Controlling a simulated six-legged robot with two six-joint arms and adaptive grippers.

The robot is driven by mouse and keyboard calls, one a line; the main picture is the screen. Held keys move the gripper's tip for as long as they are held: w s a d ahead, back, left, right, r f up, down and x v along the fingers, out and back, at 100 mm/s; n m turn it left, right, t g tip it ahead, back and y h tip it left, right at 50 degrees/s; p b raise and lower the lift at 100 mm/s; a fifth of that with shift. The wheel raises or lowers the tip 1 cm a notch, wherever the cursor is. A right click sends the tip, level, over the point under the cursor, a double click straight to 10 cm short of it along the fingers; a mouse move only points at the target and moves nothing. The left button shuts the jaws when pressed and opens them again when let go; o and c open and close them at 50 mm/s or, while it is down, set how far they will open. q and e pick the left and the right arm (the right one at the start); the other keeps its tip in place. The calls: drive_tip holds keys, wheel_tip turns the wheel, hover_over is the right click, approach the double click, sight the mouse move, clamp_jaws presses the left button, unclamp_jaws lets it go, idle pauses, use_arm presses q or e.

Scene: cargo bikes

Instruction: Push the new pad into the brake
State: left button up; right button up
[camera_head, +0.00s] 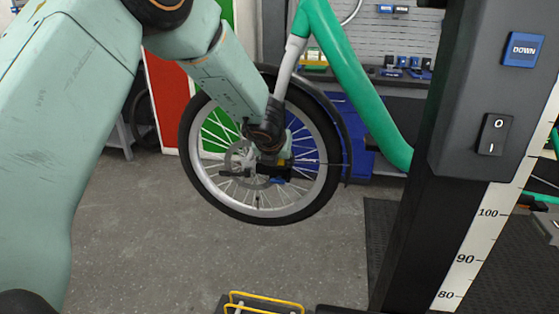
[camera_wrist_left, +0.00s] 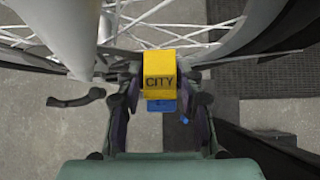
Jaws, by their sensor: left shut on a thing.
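My left gripper (camera_head: 271,168) is at the hub area of the bike wheel (camera_head: 193,160), in front of the spokes. In the left wrist view its fingers (camera_wrist_left: 159,88) are on both sides of a yellow block marked CITY (camera_wrist_left: 158,82), which looks to be the new pad, and are shut on it. A small blue piece (camera_wrist_left: 161,106) shows just below the block. The brake disc (camera_head: 238,158) shows partly, left of the gripper. The brake itself is hidden or too small to tell, so I cannot tell whether the pad touches it. My right gripper is not in view.
The green frame (camera_head: 345,75) and pale fork leg (camera_head: 288,65) rise above the wheel. A dark lift column (camera_head: 415,210) with a height scale stands close on the right. A yellow wire rack (camera_head: 265,305) is at the bottom. Grey floor is clear at left.

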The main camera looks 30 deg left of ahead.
use_arm(q)
drive_tip(key=shift+s+f, duration=0.15)
drive_tip(key=shift+f, duration=0.25)
drive_tip(key=o, duration=0.6)
drive_tip(key=shift+c, duration=0.2)
drive_tip(key=o, duration=0.5)
drive_tip(key=shift+f, duration=0.25)
drive_tip(key=shift+r, duration=0.15)
drive_tip(key=shift+s+r, duration=0.1)
drive_tip(key=shift+r, duration=0.35)
drive_tip(key=v, duration=1.1)
drive_tip(key=shift+d, duration=0.1)
